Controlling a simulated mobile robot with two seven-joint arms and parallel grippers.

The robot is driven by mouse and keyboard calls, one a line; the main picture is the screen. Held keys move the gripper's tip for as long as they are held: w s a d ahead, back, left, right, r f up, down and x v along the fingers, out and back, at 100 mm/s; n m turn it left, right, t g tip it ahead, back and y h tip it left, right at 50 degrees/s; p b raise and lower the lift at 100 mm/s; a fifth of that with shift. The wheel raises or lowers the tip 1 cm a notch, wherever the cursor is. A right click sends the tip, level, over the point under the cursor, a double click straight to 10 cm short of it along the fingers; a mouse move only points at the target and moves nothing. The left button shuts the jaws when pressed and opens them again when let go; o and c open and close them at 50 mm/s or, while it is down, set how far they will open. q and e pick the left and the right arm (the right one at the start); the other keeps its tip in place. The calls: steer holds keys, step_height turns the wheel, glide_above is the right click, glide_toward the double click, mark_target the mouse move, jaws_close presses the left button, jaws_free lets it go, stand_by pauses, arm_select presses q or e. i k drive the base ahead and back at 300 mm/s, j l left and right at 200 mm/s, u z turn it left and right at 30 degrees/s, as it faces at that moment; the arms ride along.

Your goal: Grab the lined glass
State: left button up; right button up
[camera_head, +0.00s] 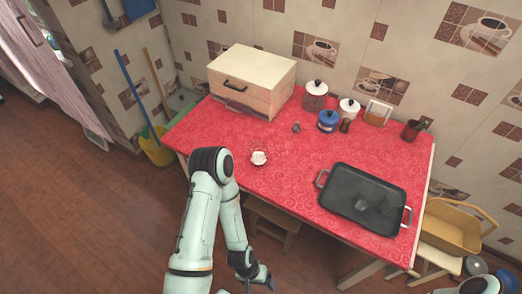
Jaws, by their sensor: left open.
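A small whitish vessel (259,157) stands on the red oilcloth table (240,185), near its front left part. It may be the lined glass, but it is too small to make out lines. My left gripper (258,281) is low in front of the table, below the tabletop's front edge in the picture. It is open, empty and well apart from the vessel. My left arm's elbow rises just left of the vessel. My right gripper is not in view.
A wooden bread box (252,80) stands at the back left. White, blue and red-patterned canisters, a small grey item (296,127) and a dark red mug (411,130) are along the back. A black lidded roaster (362,200) fills the right. A stool (272,222) is under the front edge.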

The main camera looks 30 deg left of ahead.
mark_target(259, 148)
steer(key=j+u, duration=0.4)
steer(key=j, duration=0.15)
steer(key=i+j+u, duration=0.1)
steer(key=j+u, duration=0.3)
steer(key=j, duration=0.1)
